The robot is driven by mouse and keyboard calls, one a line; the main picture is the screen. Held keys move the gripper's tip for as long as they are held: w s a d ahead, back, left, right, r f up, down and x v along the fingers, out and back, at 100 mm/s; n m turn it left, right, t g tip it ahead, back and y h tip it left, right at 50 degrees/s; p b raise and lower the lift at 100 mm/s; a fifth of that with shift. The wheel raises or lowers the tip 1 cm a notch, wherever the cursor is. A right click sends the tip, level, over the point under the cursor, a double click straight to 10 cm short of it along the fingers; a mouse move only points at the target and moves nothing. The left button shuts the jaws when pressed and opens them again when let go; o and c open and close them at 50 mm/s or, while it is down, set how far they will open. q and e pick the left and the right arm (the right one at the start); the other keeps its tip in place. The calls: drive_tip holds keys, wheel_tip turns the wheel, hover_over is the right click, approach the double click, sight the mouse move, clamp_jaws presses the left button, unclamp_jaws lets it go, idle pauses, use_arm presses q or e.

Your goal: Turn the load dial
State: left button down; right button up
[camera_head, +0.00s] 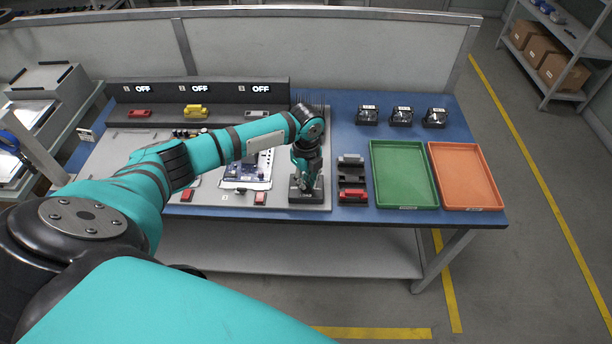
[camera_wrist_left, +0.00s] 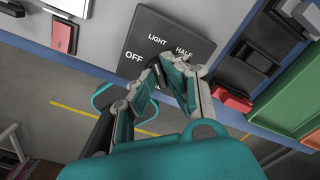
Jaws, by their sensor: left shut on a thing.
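The load dial's black box (camera_head: 298,195) sits at the front edge of the grey board on the blue table. In the left wrist view its top plate (camera_wrist_left: 180,32) reads OFF, LIGHT and HALF, with a further label mostly covered by my fingers. My left gripper (camera_head: 308,183) points down over the box. In the left wrist view the left gripper (camera_wrist_left: 166,72) is shut on the dark dial knob (camera_wrist_left: 156,66). The fingers cover much of the knob, so I cannot tell which label it points to. My right gripper is out of view.
Right of the dial stands a dark holder with a red block (camera_head: 353,194). Further right are a green tray (camera_head: 405,205) and an orange tray (camera_head: 468,206). Several dark devices (camera_head: 401,116) stand behind them. A panel (camera_head: 210,88) at the back shows several OFF signs.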

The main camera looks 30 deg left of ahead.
sight(306, 183)
use_arm(q)
drive_tip(key=m, duration=0.3)
drive_tip(key=shift+m, duration=0.4)
drive_tip(key=m, duration=0.3)
drive_tip(key=shift+m, duration=0.3)
drive_tip(key=m, duration=0.3)
drive_tip(key=shift+m+b, duration=0.45)
drive_tip(key=shift+m, duration=1.35)
drive_tip(key=c, duration=1.4)
unclamp_jaws()
wheel_tip(306, 183, up, 12)
